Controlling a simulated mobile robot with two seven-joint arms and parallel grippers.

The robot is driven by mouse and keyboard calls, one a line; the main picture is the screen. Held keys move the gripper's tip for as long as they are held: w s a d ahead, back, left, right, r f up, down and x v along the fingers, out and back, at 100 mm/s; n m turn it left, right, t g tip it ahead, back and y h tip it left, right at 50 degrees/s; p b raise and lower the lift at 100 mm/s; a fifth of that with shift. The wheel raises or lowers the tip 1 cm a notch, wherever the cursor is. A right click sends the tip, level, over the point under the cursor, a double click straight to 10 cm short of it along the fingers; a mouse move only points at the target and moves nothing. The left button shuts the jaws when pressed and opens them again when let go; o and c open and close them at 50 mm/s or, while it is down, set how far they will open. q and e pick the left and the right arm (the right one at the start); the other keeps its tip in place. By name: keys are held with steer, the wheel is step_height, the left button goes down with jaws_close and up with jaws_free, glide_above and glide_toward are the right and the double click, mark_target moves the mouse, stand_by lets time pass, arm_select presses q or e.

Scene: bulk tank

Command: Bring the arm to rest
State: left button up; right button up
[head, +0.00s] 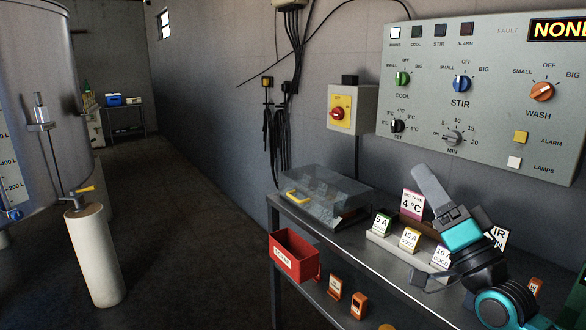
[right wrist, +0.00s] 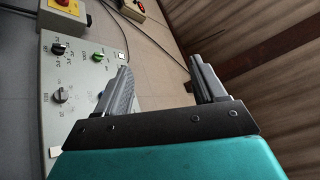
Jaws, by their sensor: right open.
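My right arm enters the head view at the lower right, with teal and black links over the bench. My right gripper (head: 432,188) points up and to the left in front of the grey control panel (head: 480,100). In the right wrist view my right gripper (right wrist: 165,85) has its two grey fingers apart with nothing between them. The control panel (right wrist: 75,110) shows beyond the left finger there. My left gripper is not in the head view.
The metal bench (head: 345,240) carries a clear-lidded box (head: 322,195) and several labelled cards near my arm. A red bin (head: 293,256) hangs at its front left. A yellow-and-red switch box (head: 350,108) is on the wall.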

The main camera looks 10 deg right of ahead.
steer(key=s+a+f+n+g, duration=0.2)
steer(key=f+n+g, duration=0.1)
steer(key=f, duration=0.5)
steer(key=s+a+f+n+g, duration=0.2)
steer(key=f+g, duration=0.1)
steer(key=f, duration=0.6)
steer(key=s+a+f+n+g, duration=0.2)
steer(key=f+n+g, duration=0.1)
steer(key=f, duration=0.5)
steer(key=s+f+n+g+h, duration=0.3)
steer(key=s+f+n+g, duration=0.2)
steer(key=s+f, duration=0.9)
steer(key=w+a+m, duration=0.3)
steer(key=a+m, duration=0.2)
steer(key=a, duration=0.4)
arm_select(q)
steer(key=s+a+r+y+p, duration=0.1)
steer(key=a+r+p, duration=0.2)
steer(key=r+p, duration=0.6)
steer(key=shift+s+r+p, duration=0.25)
steer(key=shift+p, duration=2.15)
arm_select(e)
steer(key=s+d+r+h, duration=0.1)
steer(key=s+d+r, duration=0.1)
steer(key=r, duration=0.8)
steer(key=shift+d+t, duration=0.4)
steer(key=shift+d, duration=0.2)
steer(key=shift+r, duration=0.1)
